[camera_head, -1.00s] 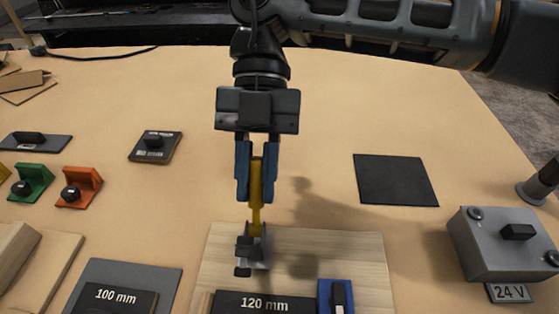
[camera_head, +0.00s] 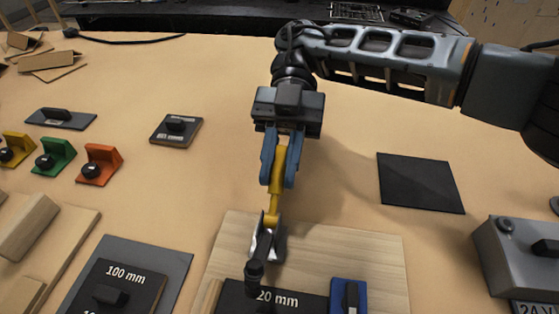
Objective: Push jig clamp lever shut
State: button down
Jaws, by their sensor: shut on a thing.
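The jig is a light wooden board (camera_head: 340,247) at the front centre. Its clamp (camera_head: 263,247) stands at the board's back left, with a grey metal base and a black tip (camera_head: 254,272) over the black 120 mm block (camera_head: 285,302). The yellow clamp lever (camera_head: 275,198) rises from it, leaning slightly right. My gripper (camera_head: 279,178) is above the clamp, its blue fingers shut on the upper part of the lever. Whether the black tip touches the block I cannot tell.
A blue block (camera_head: 348,295) sits right of the 120 mm block. A 100 mm block (camera_head: 118,285) lies on a grey plate to the left. A grey 24 V box (camera_head: 520,258) stands at right. A black square mat (camera_head: 420,183) lies behind it, with free table around.

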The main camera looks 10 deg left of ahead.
aim_at(280, 159)
jog(key=c, duration=1)
grip_release()
notch_tip(280, 159, up, 4)
jog(key=shift+r+b, duration=0.1)
jog(key=shift+b, duration=0.25)
jog(key=s+d+r, duration=0.1)
jog(key=d+r, duration=0.2)
jog(key=d, duration=0.2)
jog(key=s+d+r+b, duration=0.1)
jog(key=d+r, duration=0.2)
jog(key=d, duration=0.3)
jog(key=shift+d+r, duration=0.25)
jog(key=shift+r, duration=0.1)
jog(key=shift+s, duration=0.1)
